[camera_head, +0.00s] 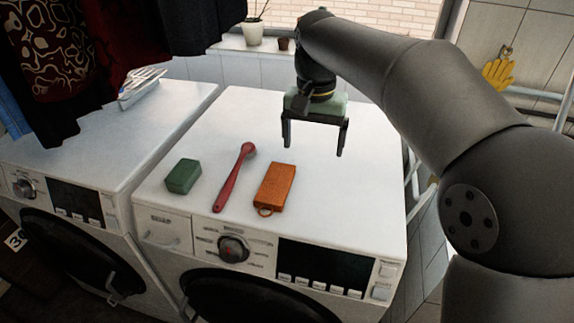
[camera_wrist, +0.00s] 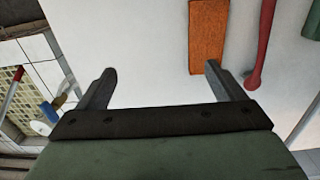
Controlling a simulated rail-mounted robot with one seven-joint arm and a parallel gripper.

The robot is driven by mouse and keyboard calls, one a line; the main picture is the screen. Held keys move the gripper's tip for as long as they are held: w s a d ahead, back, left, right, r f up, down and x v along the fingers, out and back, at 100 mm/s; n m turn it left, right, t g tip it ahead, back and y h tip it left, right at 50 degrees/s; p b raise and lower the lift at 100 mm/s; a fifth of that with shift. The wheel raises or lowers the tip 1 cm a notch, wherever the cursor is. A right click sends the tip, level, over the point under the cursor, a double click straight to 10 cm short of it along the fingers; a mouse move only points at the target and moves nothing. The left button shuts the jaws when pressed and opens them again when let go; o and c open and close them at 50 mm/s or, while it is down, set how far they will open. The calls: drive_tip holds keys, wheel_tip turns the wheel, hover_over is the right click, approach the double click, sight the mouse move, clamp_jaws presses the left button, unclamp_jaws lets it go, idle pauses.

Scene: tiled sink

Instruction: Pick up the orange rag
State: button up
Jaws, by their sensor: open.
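The orange rag (camera_head: 275,187) is a flat folded block with a small loop at its front end. It lies on top of the right white washing machine (camera_head: 215,135), near the front edge. In the wrist view the rag (camera_wrist: 208,36) is at the top, just right of centre, beyond my fingertips. My gripper (camera_head: 313,150) is open and empty, above the back right part of the machine top, behind and to the right of the rag. In the wrist view my gripper's two fingers (camera_wrist: 168,78) are spread wide with nothing between them.
A red brush (camera_head: 232,181) lies just left of the rag, and a green block (camera_head: 183,176) lies left of the brush. A second washing machine (camera_head: 90,135) stands at the left, under hanging clothes (camera_head: 60,60). The top right of the rag is clear.

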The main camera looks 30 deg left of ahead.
drive_tip(key=s+a+r, duration=0.2)
drive_tip(key=a, duration=0.6)
drive_tip(key=p, duration=0.2)
hover_over(274, 187)
wheel_tip(274, 187, down, 12)
drive_tip(key=shift+r, duration=0.25)
drive_tip(key=shift+f+p, duration=0.6)
drive_tip(key=shift+f, duration=2.3)
drive_tip(key=c, duration=1.1)
